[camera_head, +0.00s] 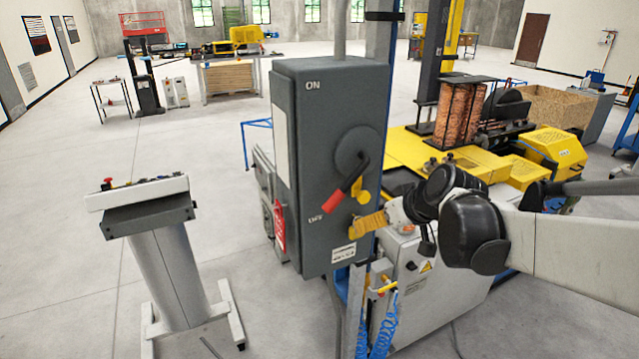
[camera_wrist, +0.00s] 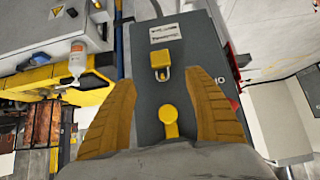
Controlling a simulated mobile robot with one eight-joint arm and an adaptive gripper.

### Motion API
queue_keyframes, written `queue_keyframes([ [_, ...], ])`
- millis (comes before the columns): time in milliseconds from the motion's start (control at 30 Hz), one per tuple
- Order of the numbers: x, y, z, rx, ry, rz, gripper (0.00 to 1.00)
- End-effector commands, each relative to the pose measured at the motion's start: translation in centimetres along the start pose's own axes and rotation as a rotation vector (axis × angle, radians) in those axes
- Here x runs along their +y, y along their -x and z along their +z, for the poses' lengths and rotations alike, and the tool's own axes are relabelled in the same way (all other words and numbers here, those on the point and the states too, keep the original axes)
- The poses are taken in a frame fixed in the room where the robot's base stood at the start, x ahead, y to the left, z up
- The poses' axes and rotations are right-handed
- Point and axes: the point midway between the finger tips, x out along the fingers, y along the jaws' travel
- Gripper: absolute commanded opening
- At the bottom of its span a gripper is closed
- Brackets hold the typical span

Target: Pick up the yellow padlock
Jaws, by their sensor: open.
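The yellow padlock (camera_wrist: 160,58) with its grey shackle hangs on the front face of the dark grey switch box (camera_head: 315,150), beside a white label. The wrist view is upside down, so the shackle points down in that picture. My gripper (camera_wrist: 162,75) is open, its two ribbed orange-yellow fingers spread left and right of the padlock in the picture; I see no contact. A yellow round-ended tab (camera_wrist: 168,115) lies between the fingers, nearer the palm. In the head view my gripper (camera_head: 368,223) is at the box's lower right, and the padlock cannot be made out behind the fingers.
A black lever with a red grip (camera_head: 340,195) sticks out from the box just above my gripper. A control pedestal (camera_head: 165,260) stands at left. A yellow machine (camera_head: 455,165) with copper coils and a white cabinet (camera_head: 435,290) stand at right.

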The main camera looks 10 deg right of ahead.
Motion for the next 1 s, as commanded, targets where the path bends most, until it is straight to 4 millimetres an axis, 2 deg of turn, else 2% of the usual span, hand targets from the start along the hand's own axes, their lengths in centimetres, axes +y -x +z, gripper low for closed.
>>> queue_keyframes([
  [233,0.0,-3.9,0.0,0.0,0.003,-0.001,0.61],
  [533,-0.2,-6.5,-0.2,0.0,0.002,-0.002,0.61],
  [767,-0.3,-9.8,-0.5,0.001,0.001,-0.001,0.61],
  [1000,-0.3,-10.7,-0.4,0.0,0.001,0.0,0.61],
])
